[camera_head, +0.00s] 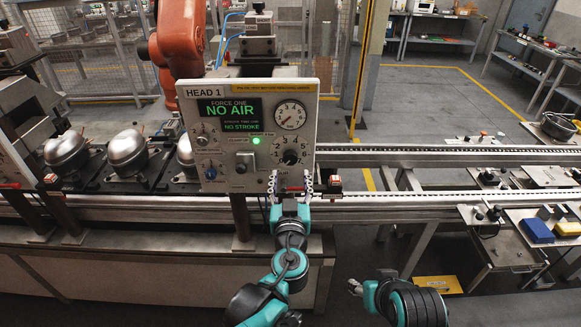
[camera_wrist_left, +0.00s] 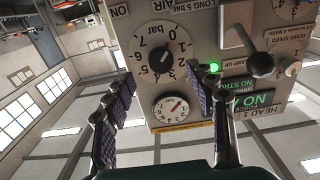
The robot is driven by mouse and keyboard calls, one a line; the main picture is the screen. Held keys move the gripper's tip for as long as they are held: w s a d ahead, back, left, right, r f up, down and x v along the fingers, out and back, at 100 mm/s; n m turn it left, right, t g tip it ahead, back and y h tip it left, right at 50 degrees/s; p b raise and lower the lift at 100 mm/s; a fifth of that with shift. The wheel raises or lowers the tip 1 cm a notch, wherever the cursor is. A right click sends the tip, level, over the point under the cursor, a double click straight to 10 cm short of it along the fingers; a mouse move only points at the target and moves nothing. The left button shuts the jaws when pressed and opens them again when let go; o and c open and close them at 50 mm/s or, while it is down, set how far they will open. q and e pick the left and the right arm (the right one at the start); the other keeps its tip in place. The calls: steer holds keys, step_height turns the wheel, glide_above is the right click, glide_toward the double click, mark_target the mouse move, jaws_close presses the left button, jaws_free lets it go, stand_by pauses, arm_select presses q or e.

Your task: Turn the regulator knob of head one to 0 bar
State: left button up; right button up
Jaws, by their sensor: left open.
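The HEAD 1 panel (camera_head: 227,165) stands upright in the head view. Its dark round regulator knob (camera_head: 290,157) sits at the lower right on a white numbered dial, below a round pressure gauge (camera_head: 290,115). In the left wrist view the panel is upside down, with the knob (camera_wrist_left: 161,59) above the gauge (camera_wrist_left: 171,107). I cannot read the knob's setting surely. My left gripper (camera_head: 292,184) is open just below and in front of the knob. Its fingers are spread to either side in the wrist view (camera_wrist_left: 163,78), with nothing between them. My right gripper (camera_head: 355,287) is low, away from the panel; its jaw state is unclear.
The display reads NO AIR and NO STROKE; a green lamp (camera_head: 256,141) is lit. Compressors (camera_head: 127,147) stand on the line at left. Conveyor rails (camera_head: 430,155) run right.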

arm_select(q)
steer(key=s, duration=0.5)
steer(key=shift+s, duration=0.1)
steer(key=s+a+f+n+g+y, duration=0.1)
steer(key=s+a+f+g+y, duration=0.2)
steer(key=a, duration=0.5)
steer(key=s+a+f+n+g+y, duration=0.1)
steer(key=a+f+g, duration=0.2)
steer(key=a+f, duration=0.35)
steer(key=s+a+f+m+g+h+b, duration=0.1)
steer(key=s+a+f+m+g+h, duration=0.1)
steer(key=s, duration=0.9)
step_height(320, 180, down, 3)
steer(key=a+g+h, duration=0.1)
steer(key=g+h, duration=0.1)
steer(key=shift+s+a+f+g+b, duration=0.15)
steer(key=shift+s+g+b, duration=0.15)
steer(key=shift+s+g, duration=0.1)
